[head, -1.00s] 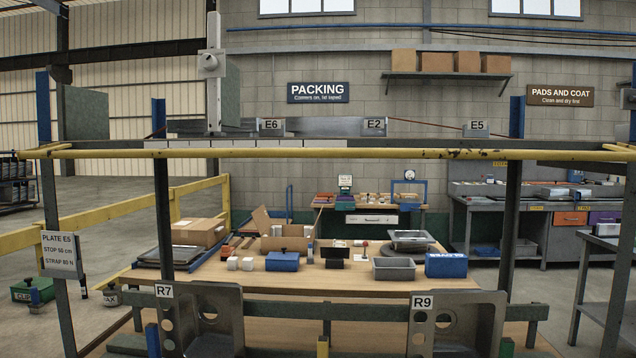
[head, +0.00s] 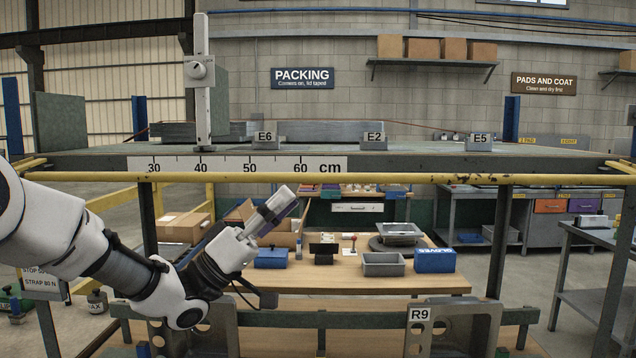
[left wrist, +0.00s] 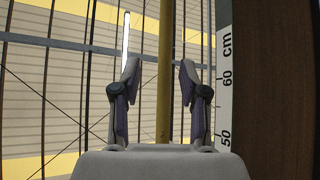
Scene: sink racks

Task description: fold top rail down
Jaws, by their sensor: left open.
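The top rail (head: 400,179) is a long yellow bar with worn dark spots, running level across the front of the rack's upper shelf. My left gripper (head: 283,201) is open, pointing up and to the right just below the rail in the head view. In the left wrist view the rail (left wrist: 163,85) runs upright between the two open fingers of my left gripper (left wrist: 160,68), touching neither. I cannot tell how far beyond the fingertips it lies. My right gripper is not in view.
A white cm scale (head: 236,164) lies along the shelf edge behind the rail. A grey post with a slider (head: 201,75) stands above it. Labelled E6, E2 and E5 parts sit on the shelf. Below are a lower bar (head: 370,319), the R9 plate (head: 470,330) and a wooden table with boxes.

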